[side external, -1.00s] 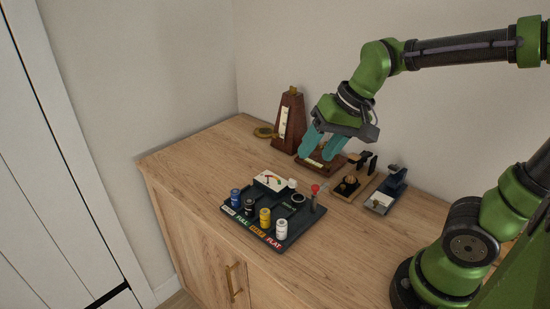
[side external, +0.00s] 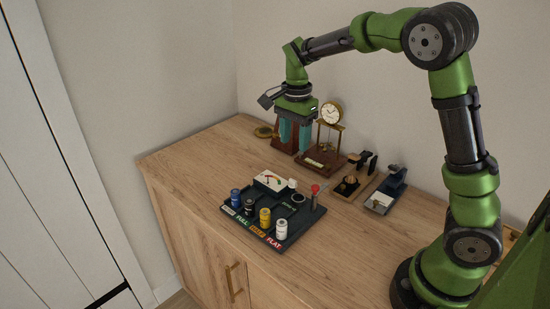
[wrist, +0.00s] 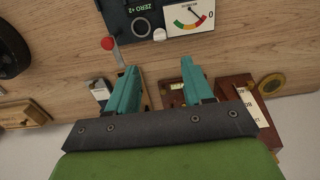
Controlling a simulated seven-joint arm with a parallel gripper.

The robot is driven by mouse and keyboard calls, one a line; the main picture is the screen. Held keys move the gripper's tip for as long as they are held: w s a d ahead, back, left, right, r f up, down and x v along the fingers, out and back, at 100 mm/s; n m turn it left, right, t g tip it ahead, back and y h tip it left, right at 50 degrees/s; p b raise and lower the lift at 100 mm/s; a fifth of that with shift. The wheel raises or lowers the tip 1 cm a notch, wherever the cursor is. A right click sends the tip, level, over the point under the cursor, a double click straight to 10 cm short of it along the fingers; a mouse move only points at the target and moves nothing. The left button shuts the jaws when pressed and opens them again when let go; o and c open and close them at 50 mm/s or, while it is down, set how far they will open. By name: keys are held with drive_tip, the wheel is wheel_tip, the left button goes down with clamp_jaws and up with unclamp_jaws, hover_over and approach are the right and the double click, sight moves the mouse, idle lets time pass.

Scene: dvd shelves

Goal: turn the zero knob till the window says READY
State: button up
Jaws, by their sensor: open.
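The dark tester panel (side external: 270,213) lies on the cabinet top and also shows upside down at the top of the wrist view (wrist: 113,18). Its small window (wrist: 138,9) appears to read "ZERO +2" in green. A dark round knob (wrist: 141,27) sits beside that text and also shows in the side view (side external: 298,198); a small white knob (wrist: 159,34) is next to it. I cannot tell for sure which is the zero knob. My gripper (side external: 296,140) is open and empty, pointing down in front of the metronome, behind the panel and apart from it; the wrist view shows its teal fingers (wrist: 160,68).
A meter (wrist: 189,18) and a red-topped lever (side external: 315,190) stand on the panel. Several batteries (side external: 265,217) line its front. The metronome (side external: 285,125), a clock (side external: 331,113) and small devices (side external: 385,195) stand behind it. The cabinet top at left is clear.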

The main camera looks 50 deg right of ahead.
sight(293, 180)
wheel_tip(293, 180, down, 12)
drive_tip(key=shift+f, duration=0.25)
clamp_jaws()
idle(0.3)
drive_tip(key=shift+n, duration=0.4)
drive_tip(key=n, duration=1)
drive_tip(key=shift+n, duration=0.4)
